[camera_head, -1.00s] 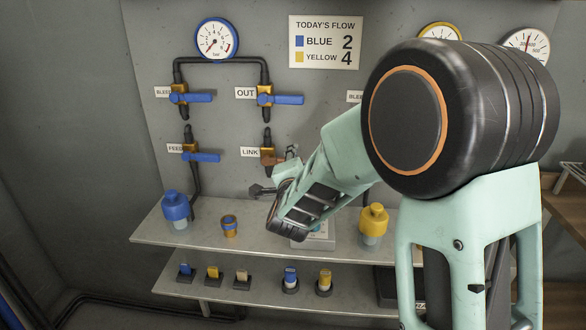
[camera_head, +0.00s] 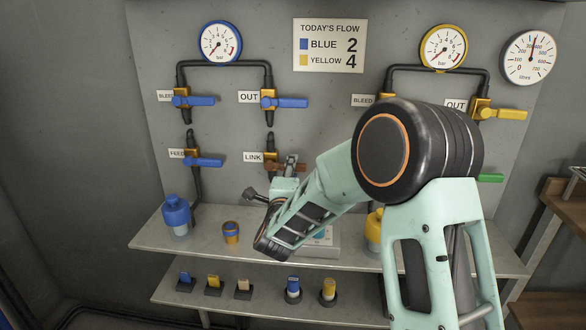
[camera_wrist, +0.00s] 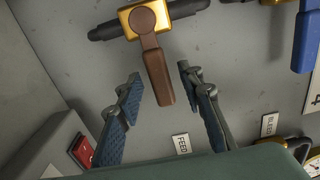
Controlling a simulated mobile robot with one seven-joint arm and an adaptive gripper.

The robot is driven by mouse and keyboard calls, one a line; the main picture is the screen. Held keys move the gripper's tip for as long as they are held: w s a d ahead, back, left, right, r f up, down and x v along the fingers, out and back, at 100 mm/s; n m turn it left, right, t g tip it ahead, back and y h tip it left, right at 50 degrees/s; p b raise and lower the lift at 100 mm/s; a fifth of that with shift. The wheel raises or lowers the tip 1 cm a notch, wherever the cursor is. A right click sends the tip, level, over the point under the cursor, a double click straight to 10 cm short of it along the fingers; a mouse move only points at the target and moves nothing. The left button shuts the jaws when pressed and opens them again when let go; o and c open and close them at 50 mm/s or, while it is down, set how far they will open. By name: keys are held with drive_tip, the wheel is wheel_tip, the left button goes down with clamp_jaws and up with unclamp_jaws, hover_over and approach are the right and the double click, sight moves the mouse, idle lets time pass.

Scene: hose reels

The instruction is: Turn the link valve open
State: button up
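The link valve has a gold body (camera_head: 271,163) and a brown lever (camera_head: 284,167) that points right in the head view, beside the LINK label (camera_head: 253,157). In the wrist view the gold body (camera_wrist: 146,18) is at the top, with the brown lever (camera_wrist: 158,78) hanging toward my gripper (camera_wrist: 159,82). My gripper is open, with one finger on each side of the lever's free end. Gaps show between the lever and both fingers. In the head view my gripper (camera_head: 290,166) is small and partly hidden by my wrist.
Blue levers for FEED (camera_head: 204,162), BLEED (camera_head: 195,101) and OUT (camera_head: 287,103) are close by on the panel.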

drive_tip(key=shift+w, duration=1)
clamp_jaws()
